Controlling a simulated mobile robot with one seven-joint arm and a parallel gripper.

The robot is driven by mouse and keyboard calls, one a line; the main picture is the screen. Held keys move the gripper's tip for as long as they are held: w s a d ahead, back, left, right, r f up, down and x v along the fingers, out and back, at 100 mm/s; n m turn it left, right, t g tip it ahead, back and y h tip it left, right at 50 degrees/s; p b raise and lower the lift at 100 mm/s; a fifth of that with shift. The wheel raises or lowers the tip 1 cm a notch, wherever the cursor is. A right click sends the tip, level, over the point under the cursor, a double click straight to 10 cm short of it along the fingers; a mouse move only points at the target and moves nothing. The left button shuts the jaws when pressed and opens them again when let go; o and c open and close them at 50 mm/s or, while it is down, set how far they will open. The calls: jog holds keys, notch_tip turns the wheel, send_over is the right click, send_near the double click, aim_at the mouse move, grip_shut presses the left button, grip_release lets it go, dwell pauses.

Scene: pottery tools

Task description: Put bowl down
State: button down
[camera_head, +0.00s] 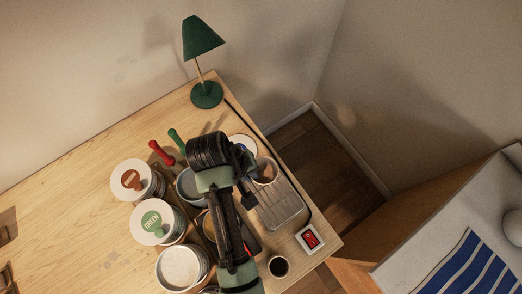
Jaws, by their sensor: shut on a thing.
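A small bowl (267,171) with a pale rim and a brownish inside is at the fingers of my gripper (254,176). My gripper is shut on the bowl's near side. The bowl is over or close to the upper end of a grey ribbed tray (282,208). I cannot tell whether its base touches anything. My arm hides part of the desk and of the things on the left of the tray.
Lidded pots, one brown-labelled (131,180) and one marked GREEN (152,222), and an open pot (181,268) stand left. A green lamp (206,95) stands behind. A red switch box (310,239) and dark cup (278,266) are near the desk's right edge.

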notch_tip(320, 180, down, 7)
jog(key=shift+w+a+f+p, duration=0.1)
jog(key=shift+f+p, duration=0.1)
jog(key=shift+p, duration=0.2)
jog(key=shift+f, duration=0.2)
jog(key=c, duration=1)
grip_release()
jog(key=shift+r, duration=0.1)
